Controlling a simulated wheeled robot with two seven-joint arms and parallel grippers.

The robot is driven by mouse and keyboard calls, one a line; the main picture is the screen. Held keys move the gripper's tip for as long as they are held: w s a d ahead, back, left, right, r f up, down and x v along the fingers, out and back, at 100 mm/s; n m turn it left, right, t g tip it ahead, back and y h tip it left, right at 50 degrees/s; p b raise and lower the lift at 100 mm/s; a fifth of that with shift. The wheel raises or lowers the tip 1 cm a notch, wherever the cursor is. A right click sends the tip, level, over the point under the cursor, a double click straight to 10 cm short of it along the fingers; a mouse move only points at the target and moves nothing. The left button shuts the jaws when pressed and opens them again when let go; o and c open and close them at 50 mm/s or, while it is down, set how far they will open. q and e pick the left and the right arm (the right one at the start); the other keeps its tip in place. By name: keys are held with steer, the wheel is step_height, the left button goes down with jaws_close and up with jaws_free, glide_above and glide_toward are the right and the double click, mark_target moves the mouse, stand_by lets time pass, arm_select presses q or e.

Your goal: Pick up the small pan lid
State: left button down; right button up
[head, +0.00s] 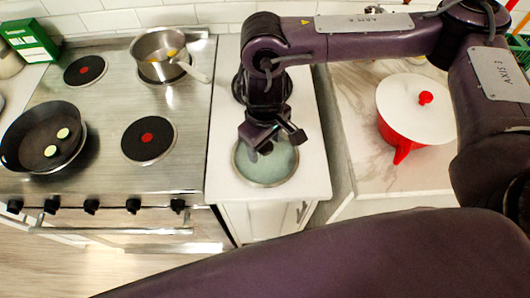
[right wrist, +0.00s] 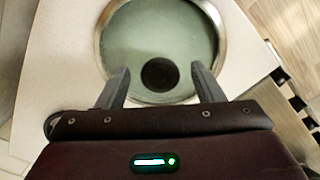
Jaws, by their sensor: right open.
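The small pan lid (head: 254,167) is round, of greenish glass with a metal rim, and lies flat on the white counter beside the stove. In the right wrist view the lid (right wrist: 130,45) shows with its dark round knob (right wrist: 160,74). My right gripper (head: 270,138) is above the lid. In the right wrist view its two fingers (right wrist: 160,85) are open, one on each side of the knob. Whether they touch the knob cannot be told. My left gripper is not in view.
The stove (head: 100,110) at the left holds a black pan (head: 30,145) with green slices and a steel pot (head: 150,45). A red pot with a white lid (head: 415,105) stands on the marble counter at the right. The white counter (head: 225,110) around the lid is mostly clear.

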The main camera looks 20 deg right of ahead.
jaws_close()
stand_by(0.4)
steer(key=shift+r, duration=0.15)
